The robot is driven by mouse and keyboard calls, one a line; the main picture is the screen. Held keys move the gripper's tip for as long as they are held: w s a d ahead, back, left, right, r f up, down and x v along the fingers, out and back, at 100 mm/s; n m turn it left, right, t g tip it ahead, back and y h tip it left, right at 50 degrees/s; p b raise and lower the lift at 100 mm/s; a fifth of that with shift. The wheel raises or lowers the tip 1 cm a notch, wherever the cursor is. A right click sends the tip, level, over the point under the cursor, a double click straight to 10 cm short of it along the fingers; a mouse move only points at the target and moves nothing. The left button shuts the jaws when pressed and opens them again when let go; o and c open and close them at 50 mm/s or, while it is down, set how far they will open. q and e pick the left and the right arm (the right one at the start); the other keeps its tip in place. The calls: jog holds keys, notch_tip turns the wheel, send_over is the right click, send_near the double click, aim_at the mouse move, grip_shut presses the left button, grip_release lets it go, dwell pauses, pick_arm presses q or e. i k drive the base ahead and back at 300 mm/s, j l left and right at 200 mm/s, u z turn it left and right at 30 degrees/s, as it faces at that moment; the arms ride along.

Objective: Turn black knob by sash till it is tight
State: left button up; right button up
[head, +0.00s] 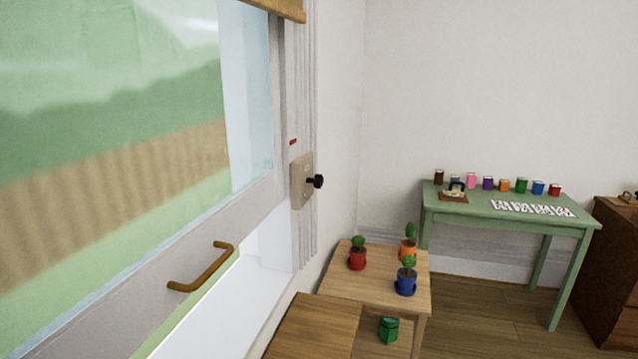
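The black knob (317,181) sticks out to the right from a beige plate (301,181) on the right side of the window frame. The window sash (110,285) is a pale grey frame around glass, with a brass handle (204,269) on its lower rail. A bright gap with a white sill shows below the sash. A small red mark (293,141) is on the frame just above the plate. How tight the knob is cannot be told. Neither of my grippers is in view.
A small wooden table (337,283) with red, blue and orange flowerpots stands below the knob. A green pot (389,329) sits lower, by a wooden surface (312,330) in front. A green desk (490,216) with several coloured jars is at right. The air around the knob is clear.

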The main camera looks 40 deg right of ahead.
aim_at(318, 181)
jog(key=l, duration=0.6)
jog(key=i+l, duration=0.1)
jog(key=l, duration=0.4)
jog(key=i+l, duration=0.1)
jog(key=l, duration=0.45)
jog(key=i+l, duration=0.1)
jog(key=l, duration=0.4)
jog(key=i+l, duration=0.1)
jog(key=l, duration=0.4)
jog(key=u, duration=0.05)
